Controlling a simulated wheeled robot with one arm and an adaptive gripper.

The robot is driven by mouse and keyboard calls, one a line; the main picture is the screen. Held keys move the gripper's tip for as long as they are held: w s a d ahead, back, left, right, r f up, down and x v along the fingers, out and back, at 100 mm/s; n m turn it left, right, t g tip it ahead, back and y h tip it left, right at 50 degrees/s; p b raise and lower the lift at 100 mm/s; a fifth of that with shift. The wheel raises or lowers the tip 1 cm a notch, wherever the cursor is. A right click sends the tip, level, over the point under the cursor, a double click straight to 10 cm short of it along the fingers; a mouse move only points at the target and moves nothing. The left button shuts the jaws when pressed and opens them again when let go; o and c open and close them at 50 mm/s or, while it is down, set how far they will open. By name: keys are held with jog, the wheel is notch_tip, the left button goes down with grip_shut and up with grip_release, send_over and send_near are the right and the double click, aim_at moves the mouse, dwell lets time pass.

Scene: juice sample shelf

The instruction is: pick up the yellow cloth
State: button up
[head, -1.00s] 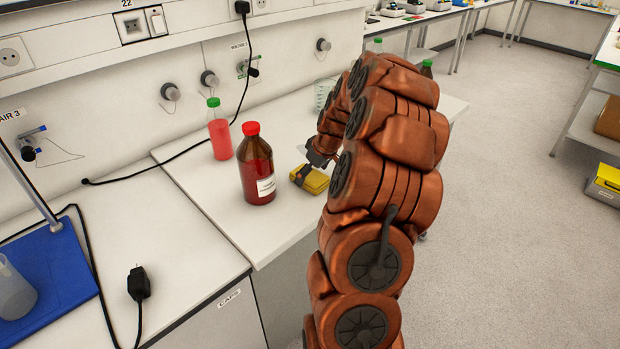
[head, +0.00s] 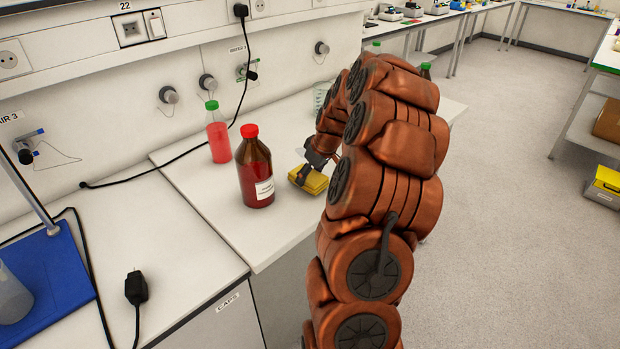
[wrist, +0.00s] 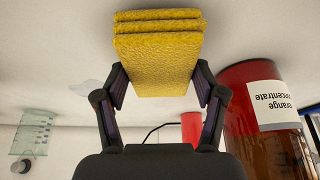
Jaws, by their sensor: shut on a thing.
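The yellow cloth (head: 314,182) is a folded, layered stack on the white bench, right of the large red-capped bottle. It also shows in the wrist view (wrist: 158,55), upright in the frame with its folds at the top. My gripper (head: 302,178) is at the cloth, its fingers on either side. In the wrist view my gripper (wrist: 160,88) is shut on the cloth, with a finger pad against each side edge. Whether the cloth touches the bench or hangs just above it, I cannot tell. My arm hides part of the bench beyond.
The large red-capped bottle (head: 255,175), labelled orange concentrate in the wrist view (wrist: 268,125), stands close beside the cloth. A green-capped bottle (head: 218,138) stands behind it. A glass beaker (head: 321,95) is farther back. The bench front (head: 265,240) is clear.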

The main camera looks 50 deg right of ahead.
aim_at(308, 181)
notch_tip(308, 181, up, 2)
jog(key=shift+r+b, duration=0.1)
jog(key=shift+b, duration=0.45)
jog(key=shift+s+a+r, duration=0.1)
jog(key=shift+r, duration=0.1)
jog(key=shift+s+a+b, duration=0.25)
jog(key=shift+s+a, duration=0.1)
jog(key=shift+a, duration=0.2)
jog(key=shift+s+a+b, duration=0.25)
jog(key=shift+s+a, duration=0.1)
jog(key=shift+a, duration=0.2)
jog(key=s+a+b, duration=0.1)
jog(key=s+a, duration=0.1)
jog(key=a, duration=0.1)
jog(key=s+a+r+b, duration=0.1)
jog(key=s+a, duration=0.2)
jog(key=a, duration=0.1)
jog(key=s+a+b, duration=0.1)
jog(key=s+a, duration=0.1)
jog(key=a, duration=0.1)
jog(key=shift+s+a+r+b, duration=0.15)
jog(key=shift+a+r+b, duration=0.05)
jog(key=shift+a+b, duration=0.2)
jog(key=o, duration=0.5)
jog(key=c, duration=0.4)
